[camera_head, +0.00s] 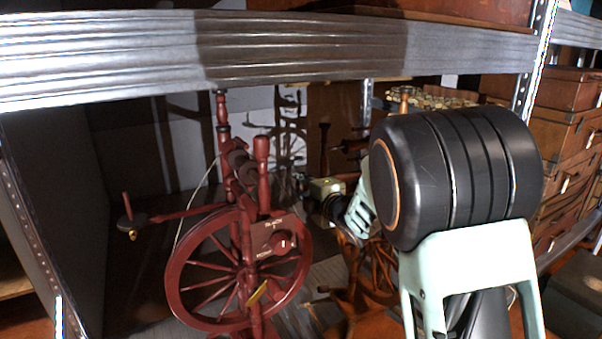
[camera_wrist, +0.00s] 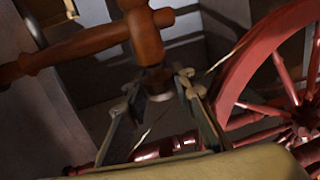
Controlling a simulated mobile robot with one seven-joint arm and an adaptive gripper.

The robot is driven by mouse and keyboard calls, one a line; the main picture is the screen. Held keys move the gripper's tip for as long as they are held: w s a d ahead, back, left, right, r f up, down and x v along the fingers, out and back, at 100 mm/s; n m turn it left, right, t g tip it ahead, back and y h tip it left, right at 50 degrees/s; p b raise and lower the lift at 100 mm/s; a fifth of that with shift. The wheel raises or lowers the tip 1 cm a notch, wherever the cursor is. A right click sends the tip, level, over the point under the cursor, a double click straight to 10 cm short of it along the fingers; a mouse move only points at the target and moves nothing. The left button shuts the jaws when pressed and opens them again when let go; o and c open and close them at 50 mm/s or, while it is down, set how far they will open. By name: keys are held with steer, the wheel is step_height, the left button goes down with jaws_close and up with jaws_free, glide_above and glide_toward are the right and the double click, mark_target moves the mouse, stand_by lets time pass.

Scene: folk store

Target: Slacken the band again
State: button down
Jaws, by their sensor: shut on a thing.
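A red spinning wheel stands on the shelf in the head view, with its large spoked drive wheel (camera_head: 190,308) low at the front. A thin pale band (camera_head: 178,232) runs up from its rim towards the flyer. In the wrist view the red wheel (camera_wrist: 233,85) fills the right side, with a thin pale line (camera_wrist: 225,59) beside it. My gripper (camera_wrist: 158,88) is shut on the dark-collared lower end of a turned orange-brown wooden part (camera_wrist: 143,38). In the head view, my arm hides much of the area around the gripper, and its grip does not show clearly.
A brown spinning wheel (camera_head: 382,262) stands right of the red one, partly behind my arm. A metal shelf beam (camera_head: 300,50) crosses above. A grey side panel (camera_head: 65,200) closes the left. Wooden drawers (camera_head: 570,130) stand at the right.

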steer(key=shift+r+g+h+p, duration=0.4)
steer(key=shift+g+h+p, duration=0.6)
steer(key=shift+p, duration=3.5)
steer(key=shift+g+p, duration=0.4)
steer(key=shift+p, duration=0.15)
steer(key=shift+f+p, duration=0.15)
steer(key=shift+p, duration=0.75)
steer(key=shift+f+g+p, duration=0.25)
steer(key=shift+g+p, duration=0.25)
steer(key=shift+p, duration=0.35)
steer(key=c, duration=1.6)
jaws_free()
steer(key=shift+s, duration=0.1)
steer(key=v, duration=1.2)
